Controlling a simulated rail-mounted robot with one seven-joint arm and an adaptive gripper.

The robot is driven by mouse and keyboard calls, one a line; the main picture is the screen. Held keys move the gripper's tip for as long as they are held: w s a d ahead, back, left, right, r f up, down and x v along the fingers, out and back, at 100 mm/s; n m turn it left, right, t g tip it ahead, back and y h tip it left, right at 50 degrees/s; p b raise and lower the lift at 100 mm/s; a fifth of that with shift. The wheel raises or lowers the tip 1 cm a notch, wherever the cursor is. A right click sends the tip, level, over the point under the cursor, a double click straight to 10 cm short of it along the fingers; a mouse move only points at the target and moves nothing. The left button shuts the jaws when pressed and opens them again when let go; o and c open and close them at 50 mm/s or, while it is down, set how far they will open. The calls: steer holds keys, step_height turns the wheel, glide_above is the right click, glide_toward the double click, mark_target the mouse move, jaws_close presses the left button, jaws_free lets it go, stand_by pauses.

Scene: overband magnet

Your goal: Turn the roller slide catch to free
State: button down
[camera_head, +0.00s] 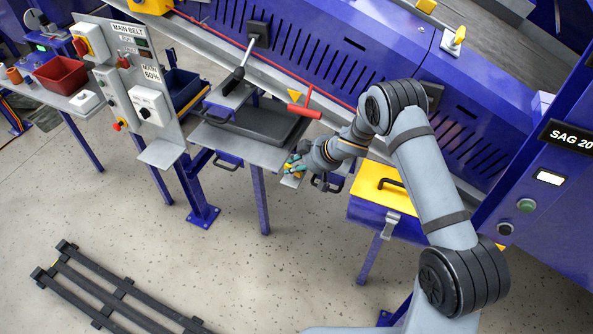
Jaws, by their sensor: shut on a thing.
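My gripper (292,168) is at the right front corner of the grey shelf below the belt frame, at a small grey plate (291,181). Its fingers are shut on a small part there, which looks like the roller slide catch. The fingers and wrist cover most of that part, so its shape and which way it is turned cannot be told. A dark slab (258,122) lies on the grey shelf (213,139). A dark handle (326,184) shows just right of my gripper, below the shelf.
A red T-shaped handle (305,108) stands behind my gripper. A yellow box (377,188) with a black handle is to the right. A control panel (130,80) stands left. A dark slatted frame (110,291) lies on the floor. The floor in front is open.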

steer(key=shift+s+a+r+n+g+y+p, duration=0.15)
steer(key=shift+a+n+g+p, duration=0.25)
steer(key=shift+p, duration=0.5)
steer(key=shift+s+a+n+g+y+p, duration=0.15)
steer(key=shift+n+p, duration=0.35)
steer(key=shift+p, duration=0.4)
steer(key=c, duration=1.6)
jaws_free()
steer(key=shift+f, duration=0.25)
steer(key=shift+o, duration=0.2)
steer(key=shift+d, duration=0.1)
steer(key=shift+d+r, duration=0.35)
steer(key=shift+r, duration=0.1)
steer(key=v, duration=1.1)
